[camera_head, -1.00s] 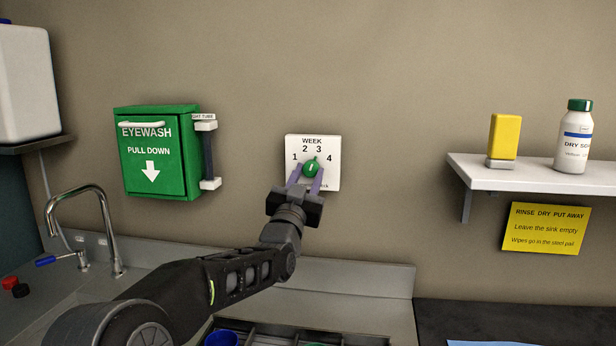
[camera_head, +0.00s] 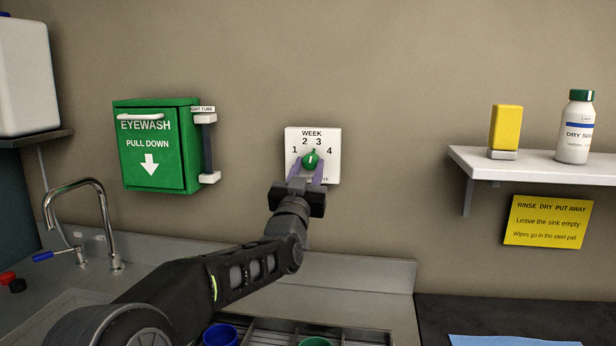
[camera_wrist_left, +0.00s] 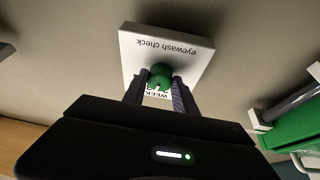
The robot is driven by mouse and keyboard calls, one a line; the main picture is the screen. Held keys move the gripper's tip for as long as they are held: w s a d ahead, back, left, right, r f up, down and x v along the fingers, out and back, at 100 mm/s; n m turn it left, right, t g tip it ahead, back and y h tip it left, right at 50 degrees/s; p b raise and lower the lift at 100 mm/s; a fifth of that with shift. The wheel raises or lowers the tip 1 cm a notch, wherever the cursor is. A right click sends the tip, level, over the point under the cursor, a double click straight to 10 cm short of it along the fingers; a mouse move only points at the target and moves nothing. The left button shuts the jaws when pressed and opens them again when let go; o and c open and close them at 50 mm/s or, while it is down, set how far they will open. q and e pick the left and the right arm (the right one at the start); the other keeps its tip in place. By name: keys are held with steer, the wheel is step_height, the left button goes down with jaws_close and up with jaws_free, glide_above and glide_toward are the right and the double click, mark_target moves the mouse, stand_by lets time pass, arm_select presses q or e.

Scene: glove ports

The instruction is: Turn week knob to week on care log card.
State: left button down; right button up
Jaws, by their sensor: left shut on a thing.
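The green week knob (camera_head: 310,159) sits in the middle of a white plate (camera_head: 331,170) on the wall. The plate reads WEEK with the numbers 1 to 4 around the knob. The knob's pale mark points nearly straight up, between 2 and 3. My left gripper (camera_head: 306,172) is shut on the knob from below, a finger on each side. In the left wrist view the knob (camera_wrist_left: 160,76) shows between the fingertips, and the plate (camera_wrist_left: 170,45) reads "eyewash check". I do not see a care log card. My right gripper is not in view.
A green eyewash box (camera_head: 158,150) hangs left of the plate. A steel tap (camera_head: 108,220) stands at the left. A white shelf (camera_head: 540,168) at the right holds a yellow block (camera_head: 505,128) and a bottle (camera_head: 576,130), above a yellow sign (camera_head: 547,220). The wall around the plate is clear.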

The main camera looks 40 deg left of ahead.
arm_select(q)
steer(key=shift+d+f+n+g+y+b, duration=0.15)
steer(key=shift+n+y+b, duration=0.1)
steer(key=shift+n+b, duration=0.25)
steer(key=shift+f+n+g+y+b, duration=0.15)
steer(key=shift+n+y+b, duration=0.15)
steer(key=shift+n, duration=0.3)
steer(key=shift+w+r+n+g+y+b, duration=0.15)
steer(key=shift+n+y+b, duration=0.1)
steer(key=shift+n, duration=0.35)
steer(key=shift+s+r+n+g+y+b, duration=0.15)
steer(key=shift+n+y+b, duration=0.1)
steer(key=shift+n, duration=0.35)
steer(key=shift+w+d+n+g+y, duration=0.1)
steer(key=shift+n+g+y, duration=0.4)
steer(key=shift+n, duration=0.75)
steer(key=shift+w+n+g+y, duration=0.1)
steer(key=shift+n+g+y, duration=0.4)
steer(key=shift+n, duration=0.75)
steer(key=shift+r, duration=0.1)
steer(key=c, duration=1)
jaws_free()
